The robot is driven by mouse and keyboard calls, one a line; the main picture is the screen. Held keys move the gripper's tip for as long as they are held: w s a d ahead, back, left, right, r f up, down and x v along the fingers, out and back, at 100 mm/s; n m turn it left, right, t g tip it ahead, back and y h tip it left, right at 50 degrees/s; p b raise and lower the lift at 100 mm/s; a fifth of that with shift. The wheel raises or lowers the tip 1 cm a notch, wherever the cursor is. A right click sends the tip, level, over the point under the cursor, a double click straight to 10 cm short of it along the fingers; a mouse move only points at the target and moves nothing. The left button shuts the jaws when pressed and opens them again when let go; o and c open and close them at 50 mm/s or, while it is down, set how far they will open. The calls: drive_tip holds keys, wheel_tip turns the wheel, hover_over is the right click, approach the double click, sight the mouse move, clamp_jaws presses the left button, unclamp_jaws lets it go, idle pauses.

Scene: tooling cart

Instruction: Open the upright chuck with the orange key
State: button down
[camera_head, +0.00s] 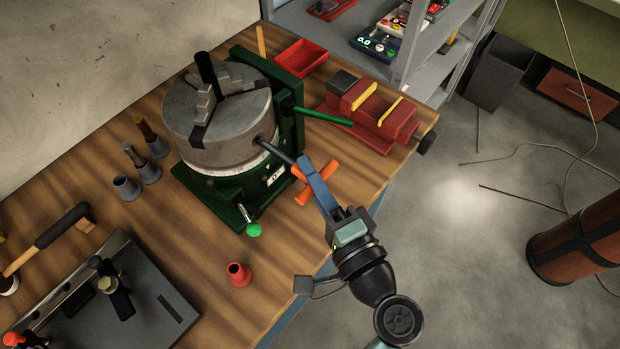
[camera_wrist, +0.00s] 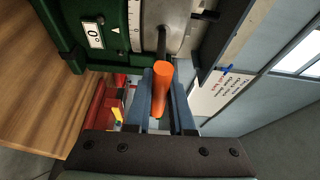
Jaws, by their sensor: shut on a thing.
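The upright chuck (camera_head: 212,135) is a grey steel cylinder with jaws on top, seated on a green base (camera_head: 265,185) on the wooden bench. The orange key (camera_head: 317,180) has a cross handle and a dark shank that reaches the socket in the chuck's side. My gripper (camera_head: 313,178) is shut on the key's handle, beside the chuck. In the wrist view, the orange handle (camera_wrist: 162,85) sits between my blue fingers (camera_wrist: 162,100), and its shank meets the chuck's side (camera_wrist: 175,25). How deep the tip sits is hidden. A black upright piece (camera_head: 206,70) stands among the jaws.
A green lever (camera_head: 322,116) sticks out right of the chuck, near a red vise (camera_head: 372,112). A green-knobbed handle (camera_head: 253,229) is at the base's front. A red cup (camera_head: 239,273) stands on clear bench in front. A grey plate fixture (camera_head: 110,300) is at left.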

drive_tip(key=shift+d, duration=0.1)
idle(0.3)
drive_tip(key=shift+s+d, duration=0.75)
drive_tip(key=shift+d, duration=0.2)
drive_tip(key=m+g+p, duration=0.2)
drive_tip(key=m+p, duration=0.2)
drive_tip(key=p, duration=0.4)
drive_tip(key=m+g+y+p, duration=0.1)
drive_tip(key=m+g+p, duration=0.2)
drive_tip(key=p, duration=0.6)
drive_tip(key=m+g+p, duration=0.2)
drive_tip(key=m+p, duration=0.4)
drive_tip(key=p, duration=0.2)
drive_tip(key=shift+r+m+p, duration=0.1)
drive_tip(key=shift+m+p, duration=0.3)
drive_tip(key=shift+w+a, duration=0.15)
drive_tip(key=shift+w, duration=0.05)
